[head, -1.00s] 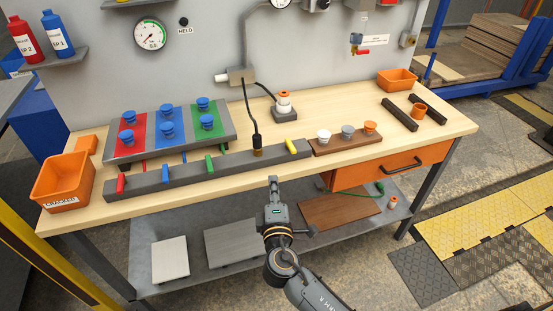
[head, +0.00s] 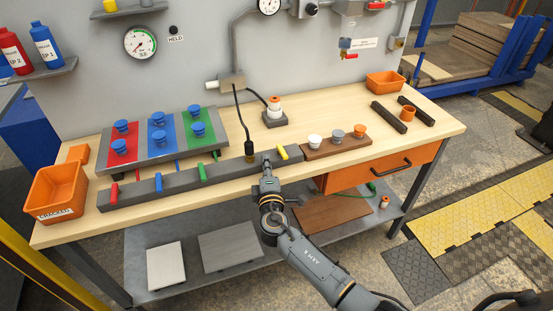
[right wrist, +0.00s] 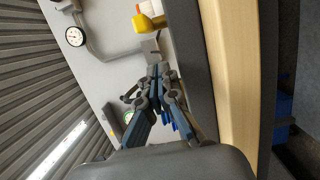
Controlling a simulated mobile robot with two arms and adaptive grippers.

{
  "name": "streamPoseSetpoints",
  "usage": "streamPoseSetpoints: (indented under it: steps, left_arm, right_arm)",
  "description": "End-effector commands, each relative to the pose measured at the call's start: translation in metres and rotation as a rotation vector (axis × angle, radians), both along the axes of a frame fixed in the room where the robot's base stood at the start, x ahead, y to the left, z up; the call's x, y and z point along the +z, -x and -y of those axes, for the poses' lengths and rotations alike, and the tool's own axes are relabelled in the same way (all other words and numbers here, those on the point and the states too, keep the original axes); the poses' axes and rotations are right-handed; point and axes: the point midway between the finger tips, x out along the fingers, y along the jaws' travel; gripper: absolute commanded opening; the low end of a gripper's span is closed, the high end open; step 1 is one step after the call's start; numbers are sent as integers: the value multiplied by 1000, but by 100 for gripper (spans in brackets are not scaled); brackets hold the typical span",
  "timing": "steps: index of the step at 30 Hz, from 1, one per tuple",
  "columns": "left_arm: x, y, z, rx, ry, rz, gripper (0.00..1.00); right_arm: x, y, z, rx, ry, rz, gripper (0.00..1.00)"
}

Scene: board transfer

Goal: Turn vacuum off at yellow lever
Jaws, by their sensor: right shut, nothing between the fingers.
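The yellow lever (head: 283,153) stands tilted near the right end of the long dark grey bar (head: 155,186) on the bench. It also shows in the right wrist view (right wrist: 150,23), beyond my fingertips. My right gripper (head: 267,163) is shut and empty at the front edge of the bar, just left of the yellow lever, apparently without touching it. In the right wrist view the shut fingers (right wrist: 157,69) point toward the lever. My left gripper is not in view.
A red lever (head: 114,192) and a green lever (head: 202,172) stand on the same bar. A black hose fitting (head: 250,150) rises close behind my right gripper. A block with several knobs (head: 337,147) lies to the right. An orange bin (head: 57,192) stands at the left end.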

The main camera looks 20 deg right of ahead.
Motion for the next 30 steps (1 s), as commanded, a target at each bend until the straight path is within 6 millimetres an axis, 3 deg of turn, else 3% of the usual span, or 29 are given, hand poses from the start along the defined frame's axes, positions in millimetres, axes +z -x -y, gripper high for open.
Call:
streamPoseSetpoints:
  steps: [1,7,30]
  left_arm:
    - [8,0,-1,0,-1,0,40]
    - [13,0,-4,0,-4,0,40]
    - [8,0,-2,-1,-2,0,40]
  right_arm:
    - [2,1,11,-3,5,-4,0]
    - [0,1,28,-2,2,-4,0]
    - [-2,3,34,56,3,-3,0]
